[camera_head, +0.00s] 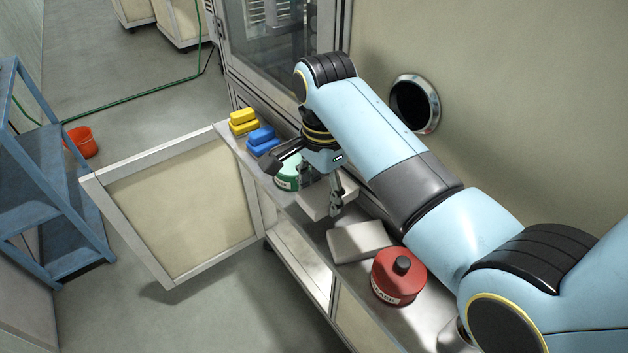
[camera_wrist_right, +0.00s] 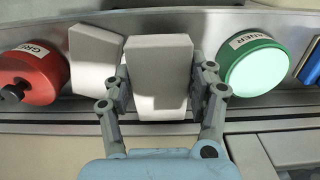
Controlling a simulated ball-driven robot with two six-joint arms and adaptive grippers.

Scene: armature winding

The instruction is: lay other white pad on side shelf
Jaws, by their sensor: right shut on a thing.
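My right gripper (camera_head: 318,189) reaches over the side shelf (camera_head: 290,199) and is shut on a white pad (camera_head: 345,188). In the right wrist view the pad (camera_wrist_right: 160,75) sits between the two fingers of the gripper (camera_wrist_right: 163,100), one on each side. It is at or just above the shelf; I cannot tell if it touches. A second white pad (camera_head: 357,242) lies on the shelf beside it, toward the red can; it also shows in the right wrist view (camera_wrist_right: 95,62). My left gripper is out of view.
A red grease can (camera_head: 398,277) stands near the second pad. A green cleaner can (camera_head: 288,178), blue blocks (camera_head: 262,140) and yellow blocks (camera_head: 243,122) stand farther along the shelf. An open cabinet door (camera_head: 180,208) juts out left. A round port (camera_head: 414,104) is in the wall.

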